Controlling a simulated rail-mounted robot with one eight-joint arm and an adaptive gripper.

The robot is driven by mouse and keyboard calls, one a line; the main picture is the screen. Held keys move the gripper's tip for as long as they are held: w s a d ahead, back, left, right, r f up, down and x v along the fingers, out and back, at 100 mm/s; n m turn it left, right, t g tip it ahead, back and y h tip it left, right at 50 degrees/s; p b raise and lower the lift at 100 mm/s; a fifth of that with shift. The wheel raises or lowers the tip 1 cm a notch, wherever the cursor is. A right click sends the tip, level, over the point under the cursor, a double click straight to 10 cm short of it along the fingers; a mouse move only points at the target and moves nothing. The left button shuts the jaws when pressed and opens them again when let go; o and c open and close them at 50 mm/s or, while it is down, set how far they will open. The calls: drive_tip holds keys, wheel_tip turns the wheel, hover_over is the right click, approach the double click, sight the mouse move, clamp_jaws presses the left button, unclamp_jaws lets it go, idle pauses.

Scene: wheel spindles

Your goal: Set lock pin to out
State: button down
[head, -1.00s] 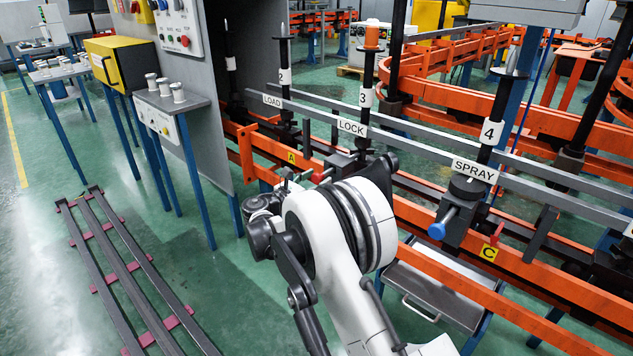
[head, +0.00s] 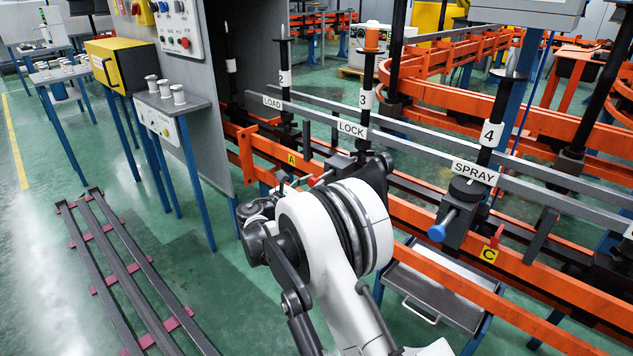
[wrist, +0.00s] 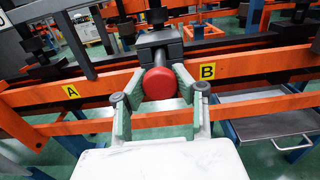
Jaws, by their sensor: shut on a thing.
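The lock pin ends in a round red knob (wrist: 160,84), in the middle of the wrist view, in front of a dark grey block (wrist: 158,47) between the yellow A and B tags. My gripper (wrist: 160,92) has its green-grey fingers on both sides of the knob and is shut on it. Some of the grey pin housing shows behind the knob; how far the pin stands out is hard to tell. In the head view my white arm hides the knob and fingers, below the LOCK sign (head: 352,129).
An orange rail (head: 420,222) runs across in front of the spindles. At the SPRAY station, a blue knob (head: 437,233) sticks out to the right of my arm. A metal tray (head: 440,290) hangs below the rail.

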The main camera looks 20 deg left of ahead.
drive_tip(key=shift+s+a, duration=0.25)
drive_tip(key=shift+s, duration=0.45)
drive_tip(key=c, duration=1.3)
unclamp_jaws()
drive_tip(key=shift+s+a, duration=0.1)
drive_tip(key=shift+o, duration=0.2)
drive_tip(key=v, duration=1.2)
